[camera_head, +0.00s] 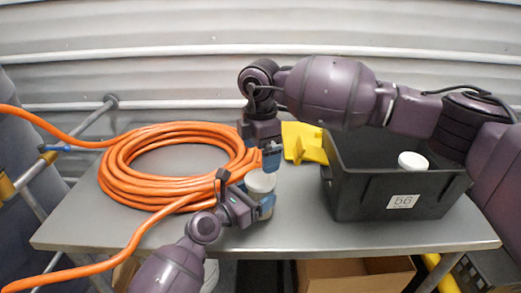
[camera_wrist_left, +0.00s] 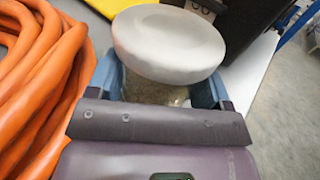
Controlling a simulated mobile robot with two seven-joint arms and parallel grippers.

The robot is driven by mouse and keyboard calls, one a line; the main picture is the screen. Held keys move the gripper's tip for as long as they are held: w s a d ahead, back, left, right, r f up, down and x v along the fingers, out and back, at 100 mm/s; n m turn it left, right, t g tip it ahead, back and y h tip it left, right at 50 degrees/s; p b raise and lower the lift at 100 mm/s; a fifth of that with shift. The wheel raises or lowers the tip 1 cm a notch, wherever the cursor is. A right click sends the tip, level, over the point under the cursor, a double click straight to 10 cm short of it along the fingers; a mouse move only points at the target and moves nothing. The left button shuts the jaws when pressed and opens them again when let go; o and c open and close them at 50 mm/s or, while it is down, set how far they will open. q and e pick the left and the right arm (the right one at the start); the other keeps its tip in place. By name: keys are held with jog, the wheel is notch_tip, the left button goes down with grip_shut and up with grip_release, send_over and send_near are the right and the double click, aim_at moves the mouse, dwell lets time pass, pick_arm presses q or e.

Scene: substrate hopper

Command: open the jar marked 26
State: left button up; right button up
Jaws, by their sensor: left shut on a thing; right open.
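A jar with a round white lid (camera_head: 261,182) stands on the table, right of the hose coil. My left gripper (camera_head: 263,207) is shut around the jar's body, below the lid. In the left wrist view the lid (camera_wrist_left: 168,42) sits on the jar, and the clear body (camera_wrist_left: 152,92) with grainy brownish contents shows between the blue fingers. No number can be read on this jar. My right gripper (camera_head: 271,158) is open and points down, just above and behind the lid. Whether it touches the lid cannot be told.
A thick orange hose (camera_head: 125,170) lies coiled on the left of the grey table (camera_head: 300,236). A black crate (camera_head: 352,198) labelled 56 stands at right with another white lid (camera_head: 412,161) inside. A yellow object (camera_head: 303,143) lies behind. Free table shows in front of the crate.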

aim_at(261, 177)
jog(key=shift+f, duration=0.1)
jog(key=shift+f, duration=3.9)
jog(key=c, duration=0.9)
jog(key=n, duration=0.5)
jog(key=shift+n, duration=0.4)
jog(key=n, duration=0.7)
